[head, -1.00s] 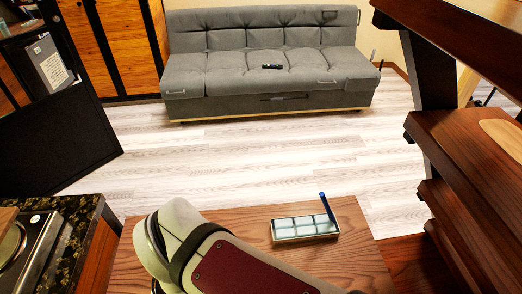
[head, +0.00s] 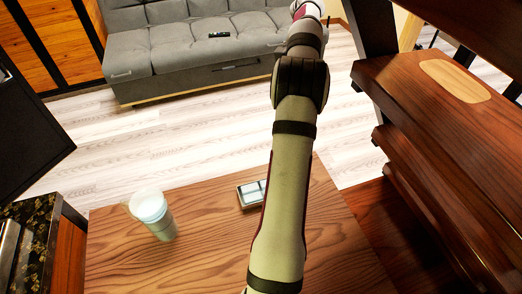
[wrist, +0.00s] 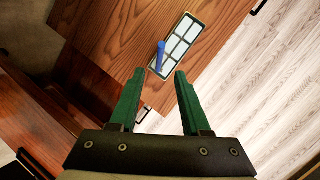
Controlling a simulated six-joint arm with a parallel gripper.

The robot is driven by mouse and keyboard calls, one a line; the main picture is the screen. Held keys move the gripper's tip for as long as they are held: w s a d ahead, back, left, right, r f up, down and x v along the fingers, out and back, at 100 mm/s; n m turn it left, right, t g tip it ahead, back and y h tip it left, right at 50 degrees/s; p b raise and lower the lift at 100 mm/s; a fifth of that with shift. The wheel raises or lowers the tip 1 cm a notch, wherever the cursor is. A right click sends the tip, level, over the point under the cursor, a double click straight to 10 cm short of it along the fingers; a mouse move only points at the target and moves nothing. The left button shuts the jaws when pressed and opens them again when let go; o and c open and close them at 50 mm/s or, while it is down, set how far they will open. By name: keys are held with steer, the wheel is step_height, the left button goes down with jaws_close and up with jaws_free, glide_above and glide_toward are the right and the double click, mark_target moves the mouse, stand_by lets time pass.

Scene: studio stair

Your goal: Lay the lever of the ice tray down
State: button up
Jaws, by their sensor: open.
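The ice tray (head: 243,196) lies on the wooden table, a narrow pale tray with light cells. In the head view my arm hides its right part and the lever. In the wrist view the whole ice tray (wrist: 181,42) shows, with its blue lever (wrist: 160,57) at the near end. In the earlier head frame the lever stands up from the tray. My gripper (wrist: 160,74) is open, its green fingers pointing toward the tray. The lever appears between and just beyond the fingertips, with nothing held. Whether a finger touches it cannot be told.
A pale cup-like container (head: 155,217) stands on the table (head: 120,262), left of the tray. Wooden stair treads (head: 440,110) rise close on the right. A grey sofa (head: 190,50) is beyond the pale floor. The tabletop between container and tray is clear.

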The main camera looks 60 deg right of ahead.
steer(key=x, duration=1.5)
steer(key=shift+a+f, duration=0.1)
steer(key=shift+f, duration=0.05)
jaws_close()
stand_by(0.6)
